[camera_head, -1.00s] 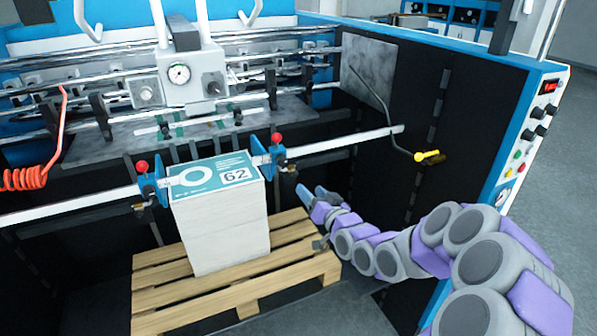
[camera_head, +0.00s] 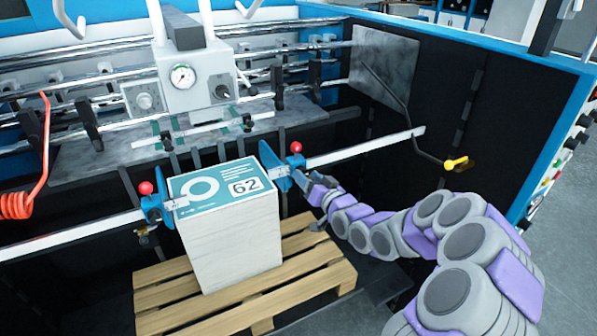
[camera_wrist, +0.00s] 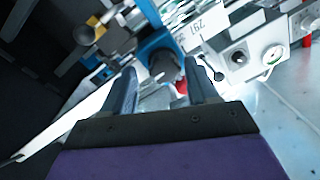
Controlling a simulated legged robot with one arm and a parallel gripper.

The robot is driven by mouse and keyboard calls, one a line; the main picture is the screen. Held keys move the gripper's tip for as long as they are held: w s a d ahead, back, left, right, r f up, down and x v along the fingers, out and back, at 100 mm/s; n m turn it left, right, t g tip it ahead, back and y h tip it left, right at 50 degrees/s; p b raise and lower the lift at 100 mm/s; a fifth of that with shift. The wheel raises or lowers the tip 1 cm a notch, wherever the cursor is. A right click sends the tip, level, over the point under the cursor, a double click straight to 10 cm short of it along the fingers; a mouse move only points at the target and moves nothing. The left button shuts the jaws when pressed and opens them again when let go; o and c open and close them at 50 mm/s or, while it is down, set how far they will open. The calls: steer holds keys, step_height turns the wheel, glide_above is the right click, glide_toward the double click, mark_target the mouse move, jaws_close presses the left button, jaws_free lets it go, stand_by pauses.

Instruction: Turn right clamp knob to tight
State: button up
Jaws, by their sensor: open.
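The right clamp (camera_head: 274,168) is a blue bracket with a red ball (camera_head: 296,147) on top, on a pale bar at the right side of the paper stack. My gripper (camera_head: 310,181) is beside this clamp. In the wrist view, a dark round clamp knob (camera_wrist: 163,67) sits in front of the blue clamp body (camera_wrist: 155,42). My open gripper (camera_wrist: 160,78) has its two fingers apart, one on each side of the knob. I cannot tell whether they touch it. The red ball shows partly behind the right finger (camera_wrist: 181,88). In the head view the knob is hidden or too small to make out.
The white paper stack (camera_head: 232,242) with a teal label marked 62 stands on a wooden pallet (camera_head: 318,270). A left clamp (camera_head: 153,207) grips its other side. A yellow-ended crank (camera_head: 456,163) juts out at the right. Metal rollers and a gauge unit lie behind.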

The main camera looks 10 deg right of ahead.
steer(key=shift+w+a, duration=0.25)
steer(key=shift+a, duration=0.4)
steer(key=shift+d, duration=0.25)
steer(key=shift+c, duration=0.3)
steer(key=shift+d, duration=0.25)
steer(key=c, duration=0.3)
steer(key=shift+s+a, duration=0.1)
steer(key=shift+a, duration=0.15)
steer(key=c, duration=0.7)
steer(key=shift+d+m+p, duration=0.1)
steer(key=shift+m+p, duration=0.2)
steer(key=shift+p, duration=0.4)
steer(key=o, duration=1.1)
steer(key=shift+c, duration=0.2)
